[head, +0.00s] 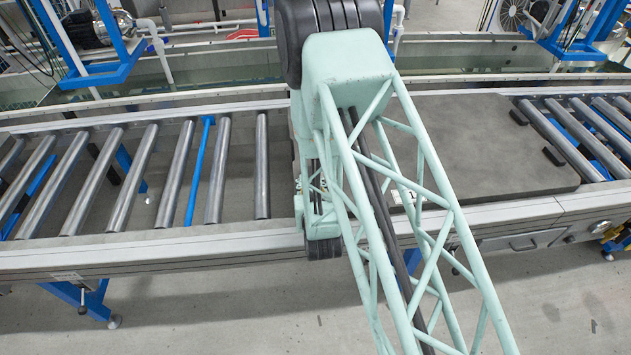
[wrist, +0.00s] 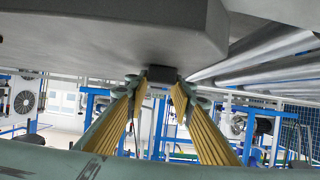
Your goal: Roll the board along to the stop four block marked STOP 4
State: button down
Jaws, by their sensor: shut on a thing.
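The board is a thick dark grey slab (head: 490,150) lying flat on the roller conveyor, right of centre in the head view. Black blocks (head: 553,156) sit on its right end, and my arm covers its left part. In the wrist view the board (wrist: 110,35) fills the top left. My gripper (wrist: 160,84) has its yellow-padded fingers closed on a small dark block (wrist: 162,74) at the board's edge. In the head view my gripper is hidden behind my arm. I cannot make out a block marked STOP 4 in either view.
Bare steel rollers (head: 170,172) run left of my arm, with a blue bar (head: 199,170) among them. More rollers (head: 575,135) lie right of the board. The conveyor's front rail (head: 150,248) runs across. Blue frames (head: 100,70) stand behind it.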

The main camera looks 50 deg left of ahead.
jog(key=shift+s+a, duration=1.45)
jog(key=shift+s, duration=0.5)
jog(key=shift+s+a, duration=1.45)
jog(key=shift+s, duration=0.45)
jog(key=shift+s+a, duration=1.45)
jog(key=shift+s, duration=0.5)
